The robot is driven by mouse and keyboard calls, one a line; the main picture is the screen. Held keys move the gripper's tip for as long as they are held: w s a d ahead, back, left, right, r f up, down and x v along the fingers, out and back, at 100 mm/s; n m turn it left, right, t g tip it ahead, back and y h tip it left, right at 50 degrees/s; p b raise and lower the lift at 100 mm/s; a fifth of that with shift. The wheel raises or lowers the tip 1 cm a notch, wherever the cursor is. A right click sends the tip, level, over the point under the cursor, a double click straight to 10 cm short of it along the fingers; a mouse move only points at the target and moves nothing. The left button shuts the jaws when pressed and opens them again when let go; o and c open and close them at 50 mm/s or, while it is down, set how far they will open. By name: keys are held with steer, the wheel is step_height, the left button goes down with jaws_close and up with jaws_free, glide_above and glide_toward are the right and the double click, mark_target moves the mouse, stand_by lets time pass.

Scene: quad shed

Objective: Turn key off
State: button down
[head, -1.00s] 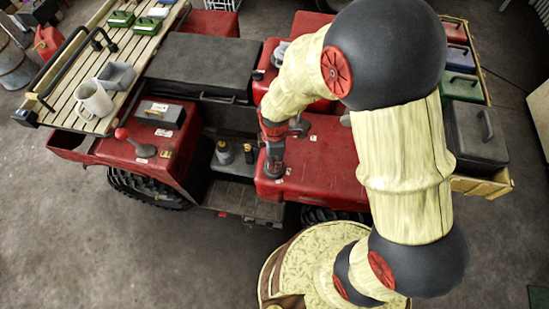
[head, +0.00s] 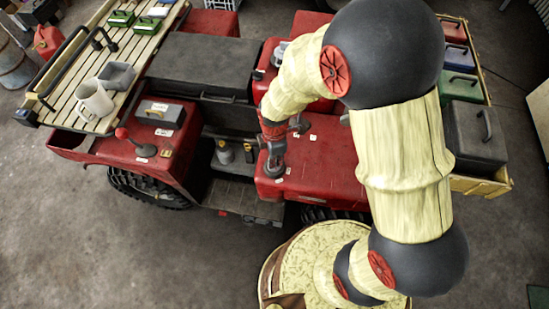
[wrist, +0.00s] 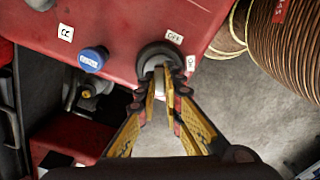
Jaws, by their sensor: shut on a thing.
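The key switch (wrist: 157,55) is a dark round collar on the red panel of the quad, with an OFF label (wrist: 174,36) above it and an ON label (wrist: 190,63) to its right in the wrist view. My gripper (wrist: 160,84) is shut on the key at this switch, its fingertips up against the collar. The fingers hide most of the key, so I cannot tell exactly which label it points at. In the head view my gripper (head: 274,165) reaches down onto the red body panel (head: 325,165).
A blue knob (wrist: 92,59) sits left of the switch, near an R label (wrist: 66,32). A coil of brown cable (wrist: 298,45) lies at the right.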

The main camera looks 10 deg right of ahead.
steer(key=n, duration=0.3)
steer(key=n, duration=0.3)
steer(key=shift+p, duration=0.35)
steer(key=shift+n, duration=0.9)
steer(key=n, duration=0.4)
steer(key=shift+n+p, duration=0.3)
steer(key=shift+n, duration=0.1)
steer(key=c, duration=2)
jaws_free()
steer(key=shift+o, duration=0.2)
